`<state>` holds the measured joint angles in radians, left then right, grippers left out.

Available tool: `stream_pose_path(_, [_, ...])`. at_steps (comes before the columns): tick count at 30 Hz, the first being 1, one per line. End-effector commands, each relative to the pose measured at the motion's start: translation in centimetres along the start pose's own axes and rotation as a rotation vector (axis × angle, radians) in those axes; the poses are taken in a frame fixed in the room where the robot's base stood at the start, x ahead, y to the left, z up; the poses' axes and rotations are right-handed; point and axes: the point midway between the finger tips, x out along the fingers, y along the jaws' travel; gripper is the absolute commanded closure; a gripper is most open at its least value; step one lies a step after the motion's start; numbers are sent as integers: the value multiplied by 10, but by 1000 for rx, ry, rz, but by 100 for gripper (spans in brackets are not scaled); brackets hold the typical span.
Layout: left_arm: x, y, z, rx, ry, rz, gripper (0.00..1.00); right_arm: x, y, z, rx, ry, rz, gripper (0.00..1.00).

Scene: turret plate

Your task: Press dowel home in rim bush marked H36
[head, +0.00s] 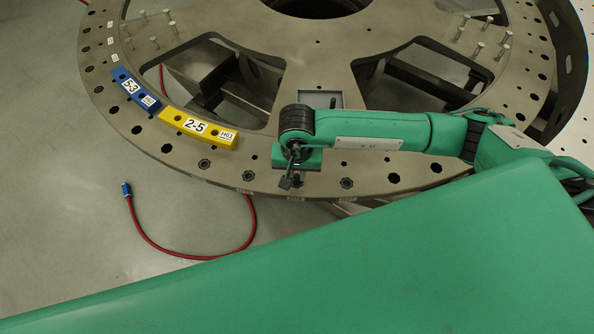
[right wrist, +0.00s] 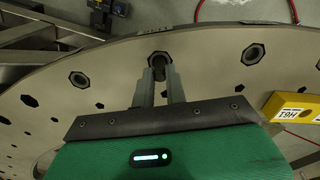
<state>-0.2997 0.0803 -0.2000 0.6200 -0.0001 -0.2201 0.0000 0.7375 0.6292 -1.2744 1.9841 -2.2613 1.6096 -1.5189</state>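The grey turret plate (head: 215,178) has a rim with a row of dark-edged bushes. My right gripper (right wrist: 160,82) points down over the front of the rim. Its two fingers are close together, with a narrow gap holding a dark dowel (right wrist: 158,70). The dowel's lower end is at a rim bush (right wrist: 159,56) in the right wrist view; how deep it sits cannot be told. Small marks under the bushes are too blurred to read, so H36 cannot be confirmed. My left gripper is not in view.
A blue block marked 5-3 (head: 135,89) and a yellow block marked 2-5 (head: 198,128) lie on the rim to the left. A small grey tray (head: 320,98) sits behind my wrist. A red hose (head: 170,250) lies on the floor. Several pins stand on the plate.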

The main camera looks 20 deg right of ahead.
Motion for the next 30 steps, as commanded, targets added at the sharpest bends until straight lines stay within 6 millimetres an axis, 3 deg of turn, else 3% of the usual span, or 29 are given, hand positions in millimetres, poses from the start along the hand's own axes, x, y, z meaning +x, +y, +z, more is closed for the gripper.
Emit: stream_pose_path(30, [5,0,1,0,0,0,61,5,0,0,0,-1,1,100])
